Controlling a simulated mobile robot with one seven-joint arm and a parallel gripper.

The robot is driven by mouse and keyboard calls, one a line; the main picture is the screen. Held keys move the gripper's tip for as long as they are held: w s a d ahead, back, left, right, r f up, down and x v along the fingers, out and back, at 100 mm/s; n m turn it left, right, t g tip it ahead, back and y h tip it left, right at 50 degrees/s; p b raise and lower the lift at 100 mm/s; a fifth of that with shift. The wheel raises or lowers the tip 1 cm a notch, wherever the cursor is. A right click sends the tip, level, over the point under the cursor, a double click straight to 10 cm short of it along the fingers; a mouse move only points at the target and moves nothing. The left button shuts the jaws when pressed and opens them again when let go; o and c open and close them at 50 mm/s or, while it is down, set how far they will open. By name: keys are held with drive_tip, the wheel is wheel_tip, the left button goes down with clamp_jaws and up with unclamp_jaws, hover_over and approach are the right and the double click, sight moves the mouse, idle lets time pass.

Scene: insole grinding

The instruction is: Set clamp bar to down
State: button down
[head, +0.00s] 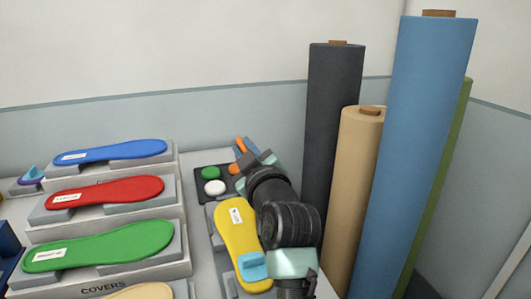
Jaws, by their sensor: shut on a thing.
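My gripper (254,160) is at the back of the work table, at the far end of my arm. It is shut on an orange part (240,145) that looks like the clamp bar. The fingers and wrist hide most of it, so I cannot tell its angle. A second bit of orange (234,169) shows just below the fingers, beside the dark button panel. A yellow insole (236,228) lies on a grey holder in front, left of my arm.
The dark panel holds a green button (210,172) and a white button (214,188), close left of my gripper. Blue (110,151), red (105,192) and green (98,246) insoles lie on stepped racks at left. Tall rolls, including a blue one (410,150), stand close on the right.

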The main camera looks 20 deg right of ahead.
drive_tip(key=a+f+n+b, duration=0.6)
drive_tip(key=a+f+n, duration=0.2)
drive_tip(key=f, duration=0.1)
drive_tip(key=shift+s+a, duration=0.15)
drive_tip(key=shift+a, duration=0.2)
drive_tip(key=shift+a+f+n+b, duration=0.25)
drive_tip(key=shift+f+n+b, duration=0.15)
drive_tip(key=shift+f+n, duration=0.15)
drive_tip(key=shift+a+f+n+b, duration=0.2)
drive_tip(key=shift+f+n+b, duration=0.2)
drive_tip(key=shift+n, duration=0.25)
drive_tip(key=c, duration=0.8)
unclamp_jaws()
drive_tip(key=shift+f, duration=0.1)
drive_tip(key=shift+c, duration=0.2)
drive_tip(key=s, duration=1.3)
drive_tip(key=shift+d+p, duration=0.2)
drive_tip(key=shift+p, duration=0.1)
